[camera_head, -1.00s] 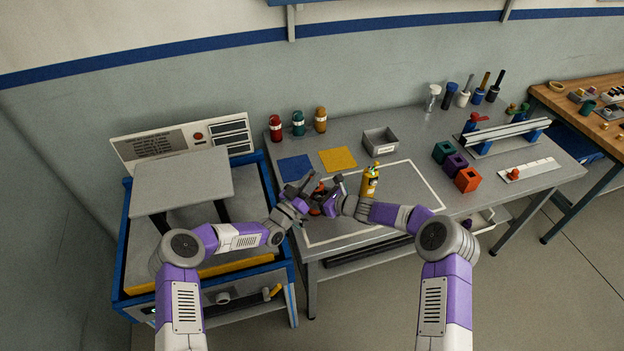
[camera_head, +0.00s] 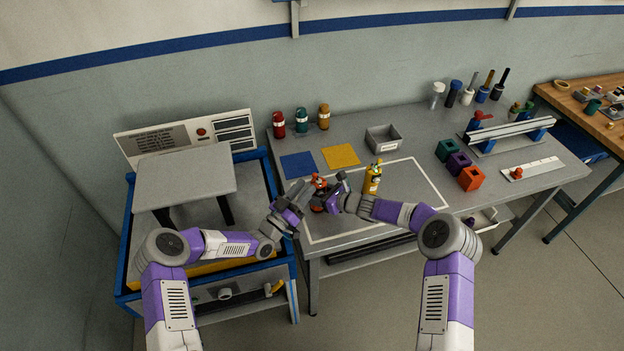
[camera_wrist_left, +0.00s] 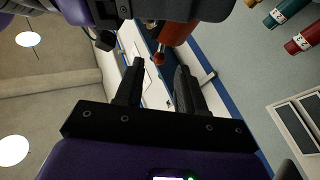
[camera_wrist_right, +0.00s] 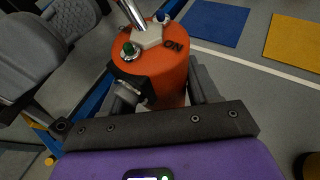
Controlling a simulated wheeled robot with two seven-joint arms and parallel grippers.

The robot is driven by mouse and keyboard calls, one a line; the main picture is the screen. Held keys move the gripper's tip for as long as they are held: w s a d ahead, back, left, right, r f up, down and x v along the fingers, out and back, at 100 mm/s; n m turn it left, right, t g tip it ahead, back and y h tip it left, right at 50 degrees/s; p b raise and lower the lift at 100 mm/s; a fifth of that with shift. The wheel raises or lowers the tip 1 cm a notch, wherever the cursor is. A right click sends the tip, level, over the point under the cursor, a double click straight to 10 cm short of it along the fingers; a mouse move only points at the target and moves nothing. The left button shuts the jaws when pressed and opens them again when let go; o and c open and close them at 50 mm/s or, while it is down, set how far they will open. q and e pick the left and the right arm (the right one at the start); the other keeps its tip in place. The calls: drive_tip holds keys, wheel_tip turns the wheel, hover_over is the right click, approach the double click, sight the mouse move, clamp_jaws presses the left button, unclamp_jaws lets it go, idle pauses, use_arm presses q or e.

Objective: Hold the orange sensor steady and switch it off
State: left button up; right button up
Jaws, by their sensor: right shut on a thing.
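The orange sensor (camera_wrist_right: 180,65) is a cylinder with a pale plate on its end, marked ON, a green button, a blue knob and a shiny metal lever (camera_wrist_right: 131,12). My right gripper (camera_wrist_right: 163,88) is shut on its body and holds it over the front left of the grey table. In the head view the sensor (camera_head: 319,182) shows small between both grippers. My left gripper (camera_wrist_left: 160,75) is open. In the left wrist view the sensor's orange body (camera_wrist_left: 180,32) is beyond its fingers, and a small red ball tip (camera_wrist_left: 159,58) appears between the fingertips; contact cannot be told.
A yellow bottle (camera_head: 372,179) stands just right of my right gripper. Blue (camera_head: 297,165) and yellow (camera_head: 341,156) mats and a grey bin (camera_head: 383,138) lie behind. Coloured cubes (camera_head: 459,163) are farther right. A blue-framed cart (camera_head: 126,245) is at left. The white-outlined area's right part is clear.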

use_arm(q)
drive_tip(key=v, duration=0.6)
drive_tip(key=shift+s+f, duration=0.1)
use_arm(e)
drive_tip(key=o, duration=1.2)
